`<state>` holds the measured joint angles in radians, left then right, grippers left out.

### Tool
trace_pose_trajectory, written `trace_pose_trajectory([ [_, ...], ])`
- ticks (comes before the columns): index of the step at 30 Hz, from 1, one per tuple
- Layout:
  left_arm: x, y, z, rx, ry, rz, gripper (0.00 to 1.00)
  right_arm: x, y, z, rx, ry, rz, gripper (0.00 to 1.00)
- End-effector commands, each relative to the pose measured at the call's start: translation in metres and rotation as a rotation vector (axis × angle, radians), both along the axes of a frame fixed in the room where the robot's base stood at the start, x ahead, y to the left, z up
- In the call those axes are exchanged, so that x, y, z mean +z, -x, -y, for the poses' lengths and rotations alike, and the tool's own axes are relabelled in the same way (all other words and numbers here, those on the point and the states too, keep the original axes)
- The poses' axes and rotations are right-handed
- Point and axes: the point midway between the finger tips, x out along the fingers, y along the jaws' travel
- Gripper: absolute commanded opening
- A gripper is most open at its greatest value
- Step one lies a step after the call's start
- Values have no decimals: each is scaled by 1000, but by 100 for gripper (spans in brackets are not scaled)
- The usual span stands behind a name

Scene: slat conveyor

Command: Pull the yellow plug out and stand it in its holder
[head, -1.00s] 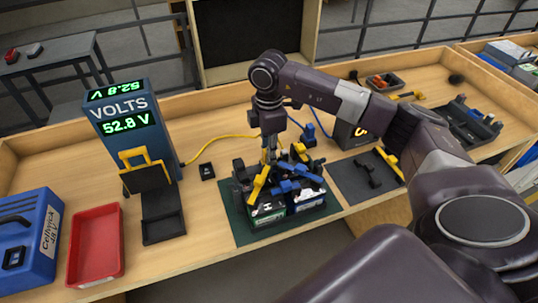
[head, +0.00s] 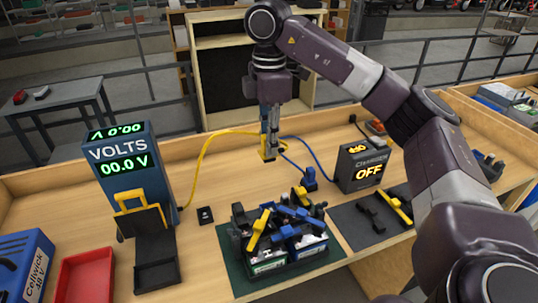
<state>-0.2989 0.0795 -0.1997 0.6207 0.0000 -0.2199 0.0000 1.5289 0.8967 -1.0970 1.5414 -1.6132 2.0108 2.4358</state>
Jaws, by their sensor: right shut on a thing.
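My right gripper (head: 267,143) is shut on the yellow plug (head: 268,155) and holds it in the air above the bench, beyond the battery pack. A yellow cable (head: 203,143) runs from the plug down to the blue voltmeter (head: 127,165), which reads 00.0 V. A small black block (head: 205,215), which looks like an empty holder, sits on the bench right of the meter. The battery pack (head: 268,266) with yellow and blue levers stands on a green mat (head: 240,285). My left gripper is not in view.
A blue plug (head: 310,181) stands on the bench with a blue cable. A dark box reading OFF (head: 362,166) is behind right. A dark mat (head: 350,222) with tools lies right. A red tray (head: 85,278) and blue case (head: 25,262) are left. The bench behind the black block is clear.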

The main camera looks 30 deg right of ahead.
Motion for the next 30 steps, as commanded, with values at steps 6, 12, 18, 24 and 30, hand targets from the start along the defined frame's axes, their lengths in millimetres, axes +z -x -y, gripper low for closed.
trace_pose_trajectory([
  [6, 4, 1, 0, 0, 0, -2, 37, 12, 0, 0, 79, 0, 0, 0],
  [12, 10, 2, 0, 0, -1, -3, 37, 13, 0, 0, 334, 0, 0, 0],
  [18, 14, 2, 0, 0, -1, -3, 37, 13, 0, 0, 590, -1, 0, 0],
  [24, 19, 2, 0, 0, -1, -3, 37, 13, 0, 0, 846, 0, 0, 0],
  [30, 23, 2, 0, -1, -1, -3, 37, 13, 0, 0, 1101, 0, 0, 0],
])
